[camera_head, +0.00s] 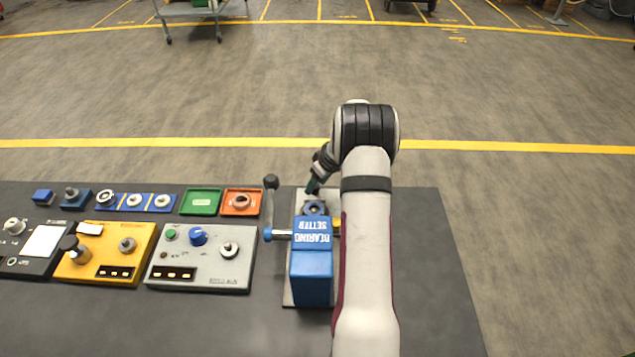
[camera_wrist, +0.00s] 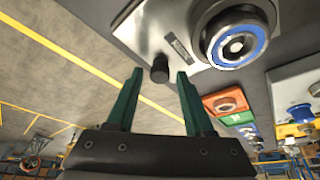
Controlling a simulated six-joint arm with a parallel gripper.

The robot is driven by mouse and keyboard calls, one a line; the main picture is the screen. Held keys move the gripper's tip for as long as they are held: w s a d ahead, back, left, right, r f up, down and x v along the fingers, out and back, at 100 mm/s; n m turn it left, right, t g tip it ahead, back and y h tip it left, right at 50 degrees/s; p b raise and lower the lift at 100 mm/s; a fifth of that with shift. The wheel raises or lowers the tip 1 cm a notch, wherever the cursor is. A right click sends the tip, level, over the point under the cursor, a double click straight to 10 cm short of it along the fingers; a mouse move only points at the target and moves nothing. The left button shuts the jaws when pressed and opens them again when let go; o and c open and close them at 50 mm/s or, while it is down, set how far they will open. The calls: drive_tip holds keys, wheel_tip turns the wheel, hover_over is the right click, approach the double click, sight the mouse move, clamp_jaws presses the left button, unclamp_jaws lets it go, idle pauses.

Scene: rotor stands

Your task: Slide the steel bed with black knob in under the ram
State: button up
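The steel bed (camera_wrist: 140,32) is a pale grey plate in the wrist view, with a small label. The black knob (camera_wrist: 159,70) stands at its near edge. A round seat with a blue ring (camera_wrist: 238,42) sits farther along the bed. My gripper (camera_wrist: 159,76) is open, its two green fingers on either side of the knob with a visible gap at each side. In the head view my gripper (camera_head: 312,186) is at the far end of the blue bearing setter (camera_head: 312,262). My arm hides its right side. The knob and the ram cannot be made out there.
A lever with a black ball (camera_head: 270,183) rises left of the press. Orange (camera_head: 240,202) and green (camera_head: 201,202) trays, blue fixtures and grey (camera_head: 205,270) and yellow (camera_head: 105,262) control boxes fill the table's left side. The dark table (camera_head: 440,290) is clear at right.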

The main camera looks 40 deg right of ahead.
clamp_jaws()
idle(1.2)
